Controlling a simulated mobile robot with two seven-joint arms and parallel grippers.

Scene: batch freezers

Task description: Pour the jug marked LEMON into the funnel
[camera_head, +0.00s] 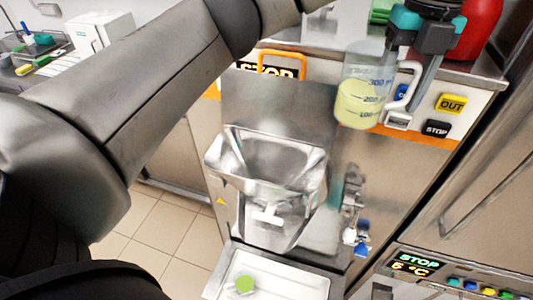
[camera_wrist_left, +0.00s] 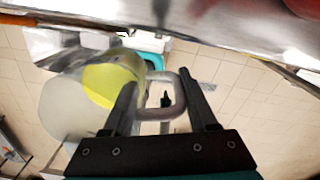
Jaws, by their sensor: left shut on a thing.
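A clear jug (camera_head: 363,72) with pale yellow liquid and printed volume marks hangs in the air at the machine's front. It looks roughly upright; no LEMON marking is readable. My left gripper (camera_head: 412,78) is shut on its white handle, to the right of the jug body. The left wrist view shows the jug (camera_wrist_left: 112,85) beside the fingers (camera_wrist_left: 158,88), with the handle between them. The steel funnel (camera_head: 222,150) is mounted on the machine, below and left of the jug and apart from it. My right gripper is not in view.
A tap assembly (camera_head: 354,205) stands right of the funnel. A red container (camera_head: 482,30) stands on the machine top behind my gripper. A control panel (camera_head: 445,270) is at lower right.

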